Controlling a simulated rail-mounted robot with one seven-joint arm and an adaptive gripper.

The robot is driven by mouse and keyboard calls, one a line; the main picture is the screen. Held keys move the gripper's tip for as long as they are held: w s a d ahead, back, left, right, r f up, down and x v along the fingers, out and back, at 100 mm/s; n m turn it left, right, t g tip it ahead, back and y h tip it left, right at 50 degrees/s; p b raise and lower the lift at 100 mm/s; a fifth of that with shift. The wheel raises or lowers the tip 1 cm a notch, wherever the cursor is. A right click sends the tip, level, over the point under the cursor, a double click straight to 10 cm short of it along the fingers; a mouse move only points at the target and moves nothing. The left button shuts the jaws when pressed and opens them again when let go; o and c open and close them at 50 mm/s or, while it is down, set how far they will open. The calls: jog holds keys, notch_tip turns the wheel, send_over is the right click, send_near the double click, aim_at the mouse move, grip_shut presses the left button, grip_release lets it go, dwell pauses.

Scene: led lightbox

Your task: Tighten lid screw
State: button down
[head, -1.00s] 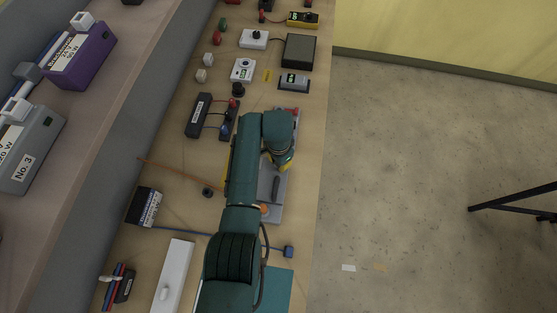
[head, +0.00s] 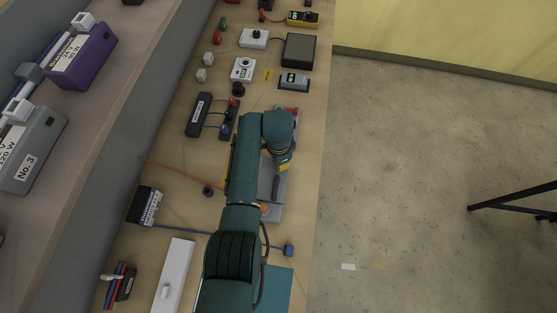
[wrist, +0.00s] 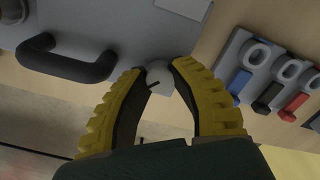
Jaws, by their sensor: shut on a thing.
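In the wrist view, my gripper's (wrist: 158,80) two yellow-and-black fingers are shut on the round grey head of the lid screw (wrist: 160,73). A dark slot or mark shows on the head between the fingertips. The screw is at the edge of the grey lid (wrist: 110,20), whose black bar handle (wrist: 65,62) stands to the left of the fingers. In the head view, the lid (head: 271,212) lies on the bench with its handle (head: 276,187) in sight. My arm covers part of the lid and hides the screw there. My gripper (head: 284,167) shows only partly.
A lever terminal block (wrist: 270,65) with blue, black and red levers stands close right of my fingers in the wrist view. In the head view, a small meter box (head: 293,82) stands beyond my arm, and a black terminal box (head: 198,114) stands to the left.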

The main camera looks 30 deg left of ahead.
jog(key=c, duration=0.8)
grip_release()
notch_tip(320, 180, up, 12)
jog(key=shift+r, duration=0.1)
